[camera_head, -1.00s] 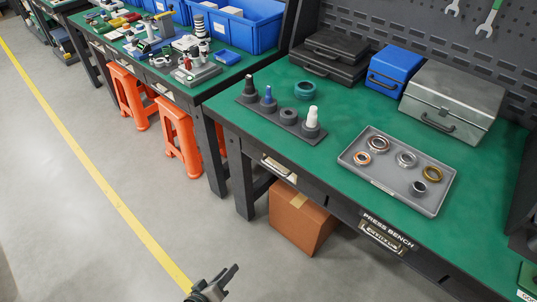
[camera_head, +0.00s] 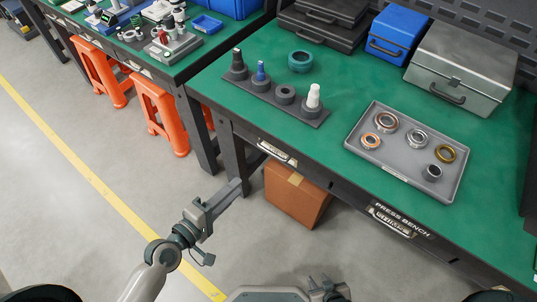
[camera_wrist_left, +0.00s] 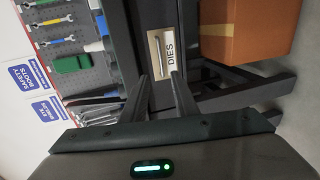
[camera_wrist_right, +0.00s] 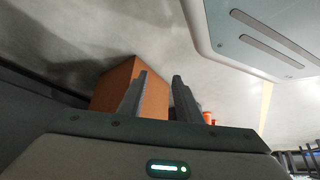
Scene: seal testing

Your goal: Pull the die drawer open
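The die drawer (camera_head: 277,152) is set in the dark front of the green-topped bench. Its pale label plate with a handle reads DIES in the left wrist view (camera_wrist_left: 160,54), and the drawer looks closed. My left gripper (camera_head: 225,198) is in front of the bench, left of and below the drawer. In the left wrist view its two fingers (camera_wrist_left: 159,76) are apart, pointing toward the DIES plate, with nothing between them. My right gripper (camera_head: 328,288) is low at the bottom of the head view. Its fingers (camera_wrist_right: 160,75) are apart and empty, facing a cardboard box.
The cardboard box (camera_head: 296,194) stands on the floor under the bench. A second drawer (camera_head: 392,222), under a PRESS BENCH label, is to the right. A grey tray of rings (camera_head: 402,180) and a peg rack (camera_head: 275,98) stand on top. Orange stools (camera_head: 158,112) are at the left.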

